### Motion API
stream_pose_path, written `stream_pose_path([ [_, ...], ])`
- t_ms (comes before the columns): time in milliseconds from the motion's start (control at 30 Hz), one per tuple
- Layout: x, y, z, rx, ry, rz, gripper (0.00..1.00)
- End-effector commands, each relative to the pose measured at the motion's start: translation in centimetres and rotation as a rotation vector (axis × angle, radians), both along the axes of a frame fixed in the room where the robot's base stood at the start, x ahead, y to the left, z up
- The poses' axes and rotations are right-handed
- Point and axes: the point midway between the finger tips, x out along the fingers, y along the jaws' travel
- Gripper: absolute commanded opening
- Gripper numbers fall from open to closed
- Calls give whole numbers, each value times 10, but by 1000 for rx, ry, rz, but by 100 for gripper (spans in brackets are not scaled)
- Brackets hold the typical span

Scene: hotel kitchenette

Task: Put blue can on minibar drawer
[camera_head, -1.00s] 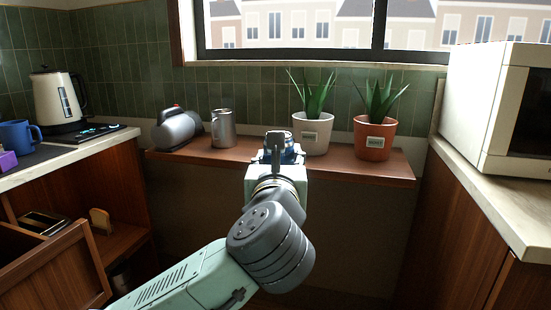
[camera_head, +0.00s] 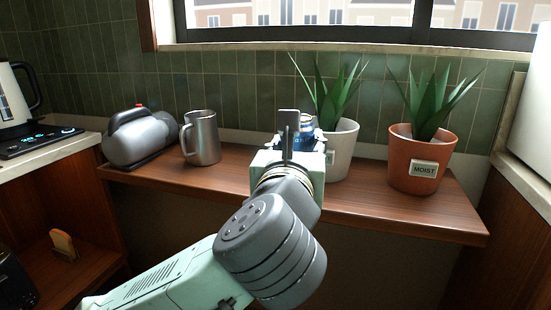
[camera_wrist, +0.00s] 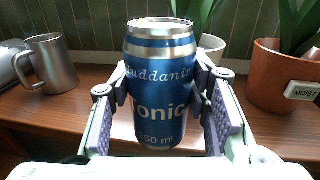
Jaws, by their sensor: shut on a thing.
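The blue can (camera_wrist: 160,85), a tonic can with silver bands, stands upright between the two finger pads of my gripper (camera_wrist: 165,105) in the wrist view. The pads press on it from both sides. In the head view my gripper (camera_head: 290,135) is over the wooden shelf, and the can (camera_head: 306,130) is mostly hidden behind it. I cannot tell whether the can's base touches the shelf. The minibar drawer cannot be clearly made out in the current views.
The wooden shelf (camera_head: 240,183) holds a steel mug (camera_head: 203,140), a grey appliance (camera_head: 138,140), a white-potted plant (camera_head: 340,150) close to my gripper, and a terracotta pot (camera_head: 418,165). A kettle (camera_head: 15,95) stands on the left counter. A toast-like piece (camera_head: 64,244) lies lower left.

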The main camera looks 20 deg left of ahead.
Motion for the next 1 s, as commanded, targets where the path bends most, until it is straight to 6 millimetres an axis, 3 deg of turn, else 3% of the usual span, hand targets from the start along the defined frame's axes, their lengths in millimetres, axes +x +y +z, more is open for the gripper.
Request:
stream_pose_path([
  [267, 45, 31, -6, -7, 3, 2, 6],
  [300, 48, 35, 2, -4, 5, 6, 6],
  [600, 61, 49, -2, 1, 16, 17, 6],
  [1000, 66, 45, -1, -3, 2, 3, 6],
])
